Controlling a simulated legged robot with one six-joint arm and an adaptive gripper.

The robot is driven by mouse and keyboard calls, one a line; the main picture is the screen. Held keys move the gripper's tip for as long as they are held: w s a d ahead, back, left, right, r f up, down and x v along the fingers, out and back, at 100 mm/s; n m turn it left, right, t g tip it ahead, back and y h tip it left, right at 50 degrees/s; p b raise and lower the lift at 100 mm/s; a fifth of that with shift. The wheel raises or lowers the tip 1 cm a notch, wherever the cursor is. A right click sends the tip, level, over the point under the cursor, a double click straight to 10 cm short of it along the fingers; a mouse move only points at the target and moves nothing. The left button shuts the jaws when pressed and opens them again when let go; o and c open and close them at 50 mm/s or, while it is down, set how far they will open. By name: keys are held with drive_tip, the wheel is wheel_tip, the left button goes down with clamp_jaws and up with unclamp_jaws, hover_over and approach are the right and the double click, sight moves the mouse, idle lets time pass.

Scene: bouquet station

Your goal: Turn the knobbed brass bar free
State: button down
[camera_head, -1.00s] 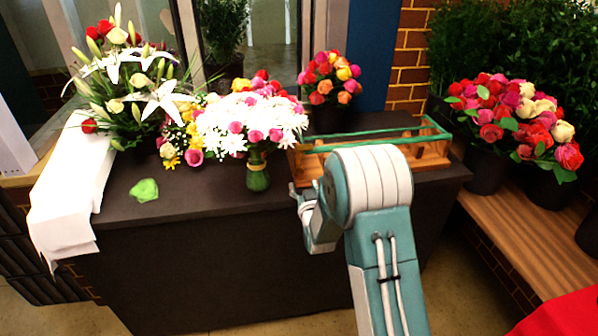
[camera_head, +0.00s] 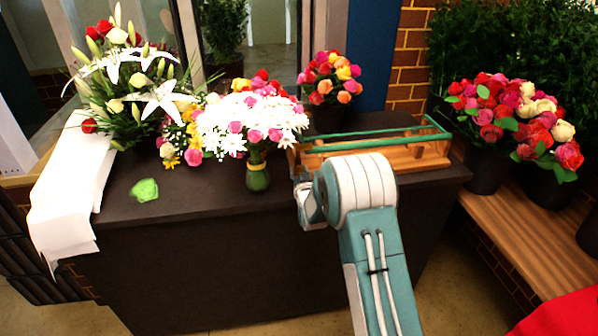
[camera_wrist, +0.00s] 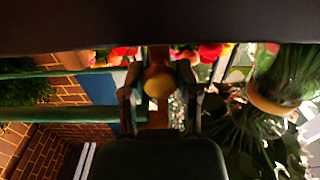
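The brass bar's round knob (camera_wrist: 158,82) shows in the wrist view, straight ahead between my fingers. A short brown stretch shows above and below it. My gripper (camera_wrist: 159,74) is open, with one finger on each side of the knob and a visible gap to each. In the head view my arm hides the fingers and the knob. The wooden rack (camera_head: 425,157) with green rails (camera_head: 375,145) stands on the dark counter, just beyond my wrist. Green rails also run across the left of the wrist view (camera_wrist: 70,114).
A white-daisy bouquet (camera_head: 250,125) with a green wrapped base stands on the counter (camera_head: 210,240) close left of my wrist. Rose buckets (camera_head: 515,120) stand on the right-hand bench.

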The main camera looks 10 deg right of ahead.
drive_tip(key=shift+n, duration=0.4)
drive_tip(key=n, duration=0.3)
drive_tip(key=shift+n, duration=0.3)
drive_tip(key=n, duration=0.4)
drive_tip(key=shift+n, duration=0.3)
drive_tip(key=n, duration=0.4)
drive_tip(key=shift+n, duration=0.3)
drive_tip(key=shift+a+n, duration=0.1)
drive_tip(key=shift+n, duration=2.1)
drive_tip(key=shift+f, duration=0.1)
drive_tip(key=shift+c, duration=1.6)
unclamp_jaws()
drive_tip(key=shift+a, duration=0.1)
